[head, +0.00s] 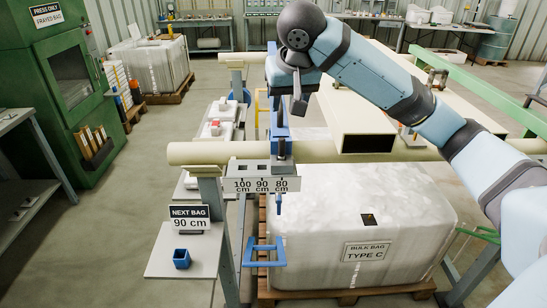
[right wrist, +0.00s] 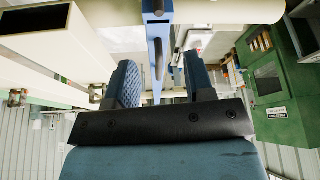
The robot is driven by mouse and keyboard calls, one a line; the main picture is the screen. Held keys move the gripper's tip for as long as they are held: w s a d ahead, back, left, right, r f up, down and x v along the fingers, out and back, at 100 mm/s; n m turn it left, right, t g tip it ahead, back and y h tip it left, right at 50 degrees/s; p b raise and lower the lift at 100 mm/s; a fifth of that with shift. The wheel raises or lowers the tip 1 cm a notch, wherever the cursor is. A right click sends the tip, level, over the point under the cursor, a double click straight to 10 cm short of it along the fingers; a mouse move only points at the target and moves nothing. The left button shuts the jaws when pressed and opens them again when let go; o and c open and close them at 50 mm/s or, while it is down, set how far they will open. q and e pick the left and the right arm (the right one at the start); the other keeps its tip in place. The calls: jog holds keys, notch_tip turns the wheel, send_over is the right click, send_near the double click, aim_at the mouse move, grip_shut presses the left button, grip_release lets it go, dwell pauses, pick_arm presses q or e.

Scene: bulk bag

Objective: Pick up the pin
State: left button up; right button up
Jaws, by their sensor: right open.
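The pin (head: 281,149) appears as a small dark upright piece at the 80 cm position of the grey bracket (head: 232,170). Its lower end is hidden. My right gripper (head: 289,108) is above the bracket, pointing down, with its jaws open. In the right wrist view its two blue padded fingers (right wrist: 160,80) stand apart, and a blue bar (right wrist: 157,45) shows between and beyond them. My left gripper is not in view.
A cream beam (head: 205,153) runs behind the bracket. A white bulk bag (head: 360,215) stands below on a pallet. A green machine (head: 60,95) stands far left.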

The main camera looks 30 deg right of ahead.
send_over(282, 139)
jog(key=s, duration=0.2)
notch_tip(282, 139, down, 6)
jog(key=shift+a+p+x, duration=0.2)
jog(key=shift+x, duration=1.35)
jog(key=shift+a+p+x, duration=0.15)
jog(key=shift+a+x, duration=0.05)
jog(key=shift+x, duration=1.35)
jog(key=shift+s+f, duration=0.15)
jog(key=shift+s, duration=0.05)
grip_shut()
